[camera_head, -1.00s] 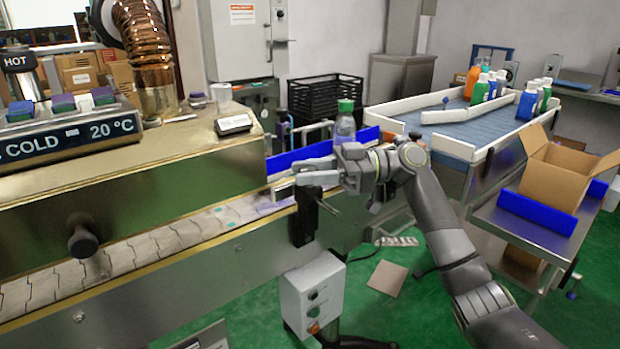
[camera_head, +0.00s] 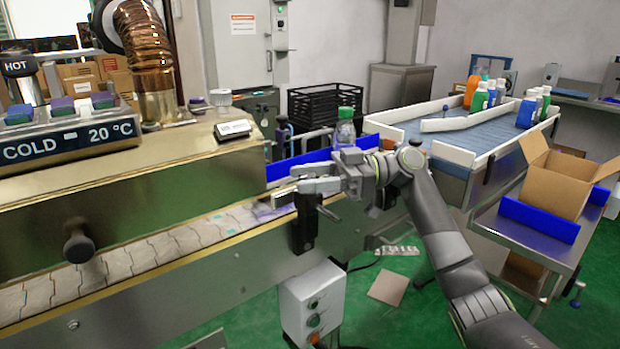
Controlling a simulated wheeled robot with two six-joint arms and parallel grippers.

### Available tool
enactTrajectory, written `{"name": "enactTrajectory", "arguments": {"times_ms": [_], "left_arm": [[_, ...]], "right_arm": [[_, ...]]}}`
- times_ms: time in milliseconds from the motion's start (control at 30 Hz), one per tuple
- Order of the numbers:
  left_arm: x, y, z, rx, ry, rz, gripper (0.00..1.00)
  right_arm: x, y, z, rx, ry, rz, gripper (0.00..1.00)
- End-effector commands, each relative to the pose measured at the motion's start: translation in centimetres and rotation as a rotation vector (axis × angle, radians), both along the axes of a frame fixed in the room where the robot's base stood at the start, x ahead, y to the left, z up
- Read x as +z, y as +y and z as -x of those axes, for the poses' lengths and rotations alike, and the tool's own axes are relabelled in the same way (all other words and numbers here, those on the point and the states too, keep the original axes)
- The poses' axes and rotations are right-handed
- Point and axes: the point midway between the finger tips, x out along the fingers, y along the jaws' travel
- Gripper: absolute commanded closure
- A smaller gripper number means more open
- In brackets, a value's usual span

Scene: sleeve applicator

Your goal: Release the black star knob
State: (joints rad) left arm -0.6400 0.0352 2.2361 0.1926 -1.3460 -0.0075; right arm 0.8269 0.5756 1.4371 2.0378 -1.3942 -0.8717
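A round black knob (camera_head: 80,241) sticks out from the front face of the metal tunnel, at the left of the head view. It looks like the star knob, but its lobes are too small to make out. My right gripper (camera_head: 283,184) is well to the right of this knob, over the conveyor's outlet end. Its fingers point left and look spread, with nothing visible between them. It is not touching the knob. My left gripper is not in view.
A green-capped bottle (camera_head: 345,128) stands just behind my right gripper, by a blue guide rail (camera_head: 290,164). The conveyor (camera_head: 150,250) runs below the tunnel (camera_head: 130,200). A grey control box (camera_head: 313,300) stands in front. An open carton (camera_head: 563,183) is at right.

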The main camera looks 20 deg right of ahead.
Motion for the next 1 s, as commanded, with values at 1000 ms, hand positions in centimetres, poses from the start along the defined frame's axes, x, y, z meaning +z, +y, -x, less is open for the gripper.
{"name": "enactTrajectory", "arguments": {"times_ms": [1000], "left_arm": [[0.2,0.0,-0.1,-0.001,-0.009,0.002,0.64]], "right_arm": [[-0.1,-13.0,0.9,-0.005,0.003,0.003,0.45]]}}
